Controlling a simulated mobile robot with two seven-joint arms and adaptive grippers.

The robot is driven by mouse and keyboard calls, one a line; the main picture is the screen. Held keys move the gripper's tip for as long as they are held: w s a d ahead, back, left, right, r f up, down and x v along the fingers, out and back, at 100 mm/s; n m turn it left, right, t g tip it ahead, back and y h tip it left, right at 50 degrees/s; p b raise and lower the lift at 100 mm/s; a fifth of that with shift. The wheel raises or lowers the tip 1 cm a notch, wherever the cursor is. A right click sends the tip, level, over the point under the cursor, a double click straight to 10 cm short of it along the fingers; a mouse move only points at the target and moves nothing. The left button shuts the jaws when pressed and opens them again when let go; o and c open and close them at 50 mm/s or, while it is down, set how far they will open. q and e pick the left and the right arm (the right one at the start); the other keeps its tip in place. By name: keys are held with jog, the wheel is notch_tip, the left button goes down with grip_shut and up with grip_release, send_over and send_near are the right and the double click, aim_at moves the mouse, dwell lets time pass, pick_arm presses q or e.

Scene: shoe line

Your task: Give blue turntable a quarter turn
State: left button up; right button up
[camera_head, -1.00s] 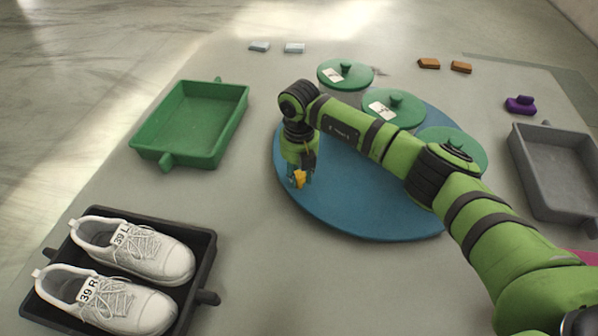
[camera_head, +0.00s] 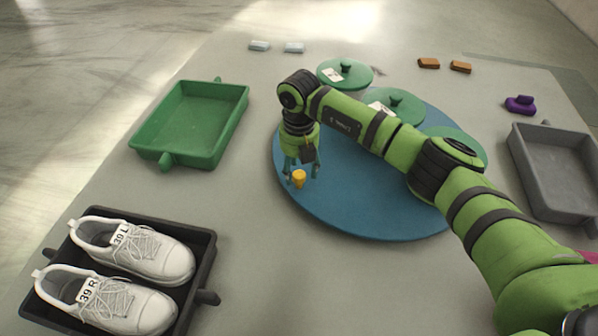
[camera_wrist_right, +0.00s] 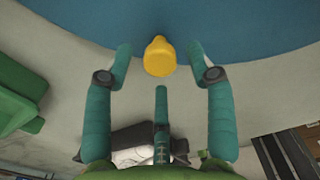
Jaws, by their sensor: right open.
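The blue turntable (camera_head: 365,200) is a large round disc on the table; it fills the top of the right wrist view (camera_wrist_right: 240,35). A yellow knob (camera_head: 299,178) stands near its left edge and shows between the fingers in the right wrist view (camera_wrist_right: 159,57). My right gripper (camera_head: 302,174) is open around the knob, with a gap on each side of it (camera_wrist_right: 160,62). Several green lidded pots, such as the middle one (camera_head: 402,101), stand on the far and right side of the disc, partly behind my right arm. My left gripper is not in view.
An empty green tray (camera_head: 240,125) lies left of the turntable. A black tray (camera_head: 207,262) with white shoes (camera_head: 140,252) is at the front left. A grey tray (camera_head: 590,165) and a purple piece (camera_head: 520,105) are at the right. Orange (camera_head: 429,63) and pale blocks (camera_head: 260,46) lie at the back.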

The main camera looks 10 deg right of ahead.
notch_tip(320, 180, up, 10)
dwell(0.3)
